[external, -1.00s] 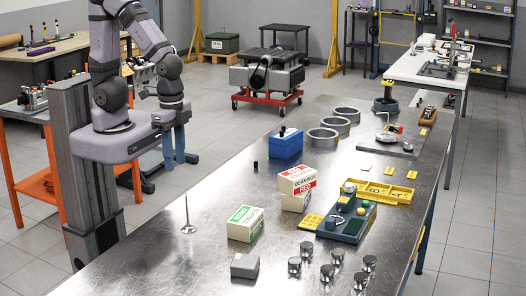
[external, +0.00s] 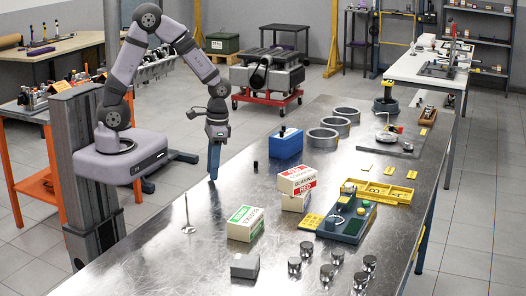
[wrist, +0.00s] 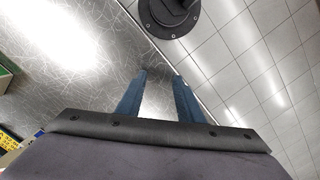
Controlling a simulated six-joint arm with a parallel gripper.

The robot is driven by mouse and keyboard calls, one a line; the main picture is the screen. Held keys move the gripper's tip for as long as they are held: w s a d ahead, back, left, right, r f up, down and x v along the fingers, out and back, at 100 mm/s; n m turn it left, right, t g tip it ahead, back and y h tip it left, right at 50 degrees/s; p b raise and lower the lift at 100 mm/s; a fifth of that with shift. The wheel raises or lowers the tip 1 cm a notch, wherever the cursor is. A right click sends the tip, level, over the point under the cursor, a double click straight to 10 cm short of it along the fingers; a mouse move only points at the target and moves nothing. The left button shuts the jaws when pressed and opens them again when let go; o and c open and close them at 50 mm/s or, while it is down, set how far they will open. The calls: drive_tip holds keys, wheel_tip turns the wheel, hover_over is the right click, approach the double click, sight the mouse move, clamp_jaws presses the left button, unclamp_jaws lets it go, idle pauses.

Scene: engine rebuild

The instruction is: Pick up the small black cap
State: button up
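A small black cap (external: 256,166) stands on the metal table, left of the blue box, in the external view. I do not see it in the wrist view. My gripper (external: 213,176) points down at the table's left edge, to the left of the cap and apart from it. In the wrist view my gripper (wrist: 160,76) has its two blue fingers spread with nothing between them.
A blue box (external: 286,145) with a small dark piece on top stands right of the cap. Stacked bearing boxes (external: 297,181), a green-and-white box (external: 245,223) and a thin upright spindle (external: 187,215) stand nearer. The tabletop around the cap is clear.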

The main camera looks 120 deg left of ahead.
drive_tip(key=shift+n, duration=0.4)
drive_tip(key=a, duration=0.2)
drive_tip(key=w+a, duration=0.1)
drive_tip(key=a, duration=0.2)
drive_tip(key=w+a, duration=0.1)
drive_tip(key=a, duration=0.2)
drive_tip(key=shift+w+f+b, duration=0.1)
drive_tip(key=shift+f+b, duration=0.2)
drive_tip(key=w+a, duration=0.1)
drive_tip(key=w+a+r, duration=0.1)
drive_tip(key=shift+a+r+m+t+y, duration=0.15)
drive_tip(key=shift+a+m+t+y, duration=0.15)
drive_tip(key=shift+a+t, duration=0.1)
drive_tip(key=shift+m+t+y, duration=0.3)
drive_tip(key=shift+m+y, duration=0.1)
drive_tip(key=shift+m, duration=0.5)
drive_tip(key=w+a+r, duration=0.1)
drive_tip(key=r, duration=0.1)
drive_tip(key=w+a+r, duration=0.2)
drive_tip(key=shift+w+a+r, duration=0.1)
drive_tip(key=shift+w+a, duration=0.15)
drive_tip(key=shift+a, duration=0.05)
drive_tip(key=shift+r+m, duration=0.85)
drive_tip(key=shift+m, duration=0.15)
drive_tip(key=shift+s+d+m, duration=0.2)
drive_tip(key=shift+d+m, duration=0.05)
drive_tip(key=shift+m, duration=0.45)
